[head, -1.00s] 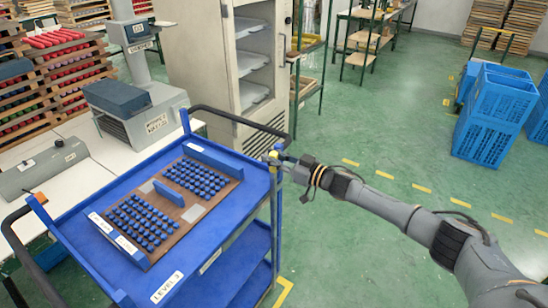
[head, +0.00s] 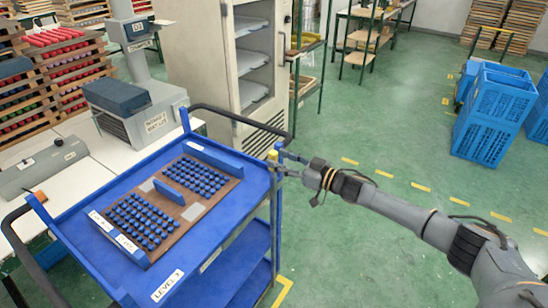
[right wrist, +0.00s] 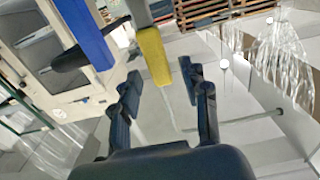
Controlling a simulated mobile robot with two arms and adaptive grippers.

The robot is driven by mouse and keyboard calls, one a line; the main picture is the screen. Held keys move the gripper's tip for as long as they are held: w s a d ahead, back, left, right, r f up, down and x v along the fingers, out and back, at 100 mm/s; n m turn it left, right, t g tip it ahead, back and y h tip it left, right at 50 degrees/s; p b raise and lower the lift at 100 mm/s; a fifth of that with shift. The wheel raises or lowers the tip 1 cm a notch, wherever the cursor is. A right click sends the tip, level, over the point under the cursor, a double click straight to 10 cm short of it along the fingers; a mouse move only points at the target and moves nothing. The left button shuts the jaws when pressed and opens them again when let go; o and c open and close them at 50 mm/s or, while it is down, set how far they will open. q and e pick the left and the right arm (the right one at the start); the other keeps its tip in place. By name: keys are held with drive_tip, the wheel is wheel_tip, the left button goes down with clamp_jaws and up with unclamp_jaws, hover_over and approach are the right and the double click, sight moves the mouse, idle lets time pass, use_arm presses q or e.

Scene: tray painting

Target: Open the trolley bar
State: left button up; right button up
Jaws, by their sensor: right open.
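The blue trolley (head: 222,240) stands at the left with a pegged board on its top tray. A yellow piece (head: 273,155) sits at its right corner, by the end of the black handle (head: 235,117). My right gripper (head: 281,158) is open beside this corner. In the right wrist view, the yellow piece (right wrist: 155,57) is at the end of a grey bar (right wrist: 138,12). It shows between the spread fingers (right wrist: 160,75), apart from both. Whether it lies beyond the fingertips is hard to tell. My left gripper is not in view.
A white table (head: 85,185) with machines is left of the trolley. A tall cabinet (head: 187,45) stands behind it. Blue crates (head: 487,125) are stacked at the right. The green floor (head: 400,150) between is mostly clear.

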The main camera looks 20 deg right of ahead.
drive_tip(key=v, duration=0.8)
drive_tip(key=shift+s+d, duration=0.25)
drive_tip(key=shift+s, duration=0.1)
